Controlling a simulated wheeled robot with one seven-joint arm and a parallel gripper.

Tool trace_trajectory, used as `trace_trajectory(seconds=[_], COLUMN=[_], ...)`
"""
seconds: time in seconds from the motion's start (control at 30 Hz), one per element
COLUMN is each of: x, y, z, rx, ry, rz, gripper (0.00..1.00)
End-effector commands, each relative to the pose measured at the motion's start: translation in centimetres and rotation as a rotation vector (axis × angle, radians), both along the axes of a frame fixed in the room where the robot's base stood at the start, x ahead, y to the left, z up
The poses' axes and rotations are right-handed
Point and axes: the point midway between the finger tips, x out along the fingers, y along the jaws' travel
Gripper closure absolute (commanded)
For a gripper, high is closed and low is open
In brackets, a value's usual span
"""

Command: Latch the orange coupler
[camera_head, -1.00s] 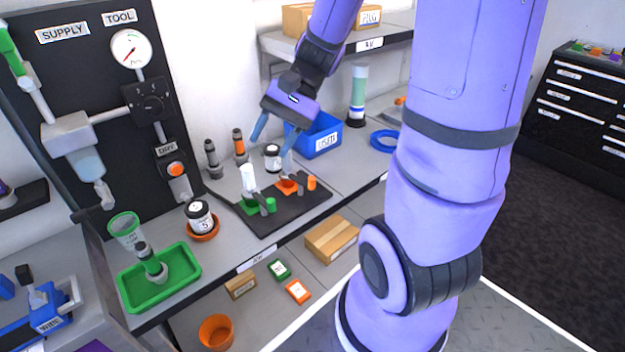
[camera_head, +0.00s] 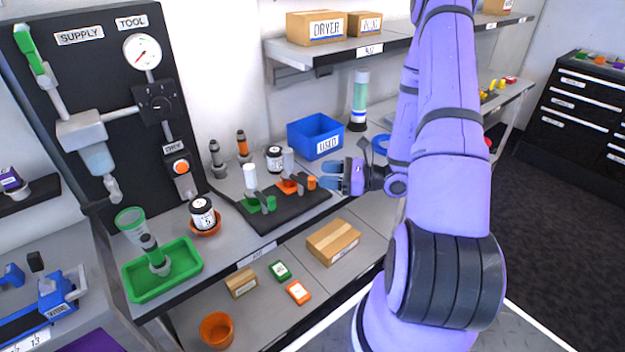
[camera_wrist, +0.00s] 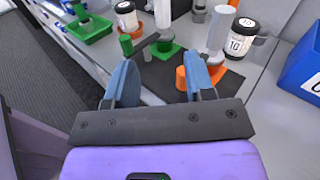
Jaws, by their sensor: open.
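The orange coupler (camera_head: 286,187) sits on the right half of a black mat (camera_head: 300,206), with a pale grey cylinder (camera_head: 288,161) upright at it and a dark grey lever (camera_head: 299,184) beside it. An orange post (camera_head: 311,183) stands at its right. In the wrist view the orange coupler (camera_wrist: 227,77) is partly hidden by my right finger, and the orange post (camera_wrist: 181,78) shows just left of that finger. My gripper (camera_head: 330,178) is open and low, pointing left, just right of the orange post. Its fingers (camera_wrist: 161,82) show apart with nothing held between them. I cannot tell whether a finger touches anything.
A green coupler (camera_head: 252,206) with a white cylinder (camera_head: 249,177) shares the mat. A white jar (camera_head: 274,159) stands behind. A blue bin (camera_head: 302,143) and a tall clear cylinder (camera_head: 359,95) stand behind my gripper. The bench front edge is close.

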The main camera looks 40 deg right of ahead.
Motion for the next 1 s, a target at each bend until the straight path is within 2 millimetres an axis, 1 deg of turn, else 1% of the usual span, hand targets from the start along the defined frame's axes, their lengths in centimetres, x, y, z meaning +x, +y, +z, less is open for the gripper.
trace_trajectory(seconds=[0.03, 0.13, 0.23, 0.37, 0.47, 0.57, 0.8, 1.0], x=[-0.2, -0.5, -0.6, -0.5, 0.1, 1.3, 5.0, 7.3], y=[-0.8, -2.0, -2.7, -2.9, -2.5, -1.7, 0.6, 2.0], z=[-1.3, -3.0, -4.0, -4.5, -4.5, -4.5, -4.4, -4.4], rx=[0.031, 0.071, 0.093, 0.102, 0.102, 0.102, 0.100, 0.101], ry=[0.015, 0.033, 0.042, 0.046, 0.046, 0.045, 0.044, 0.045], rz=[-0.052, -0.132, -0.182, -0.203, -0.203, -0.201, -0.200, -0.201], gripper=[0.51, 0.51, 0.51, 0.51, 0.51, 0.51, 0.51, 0.51])
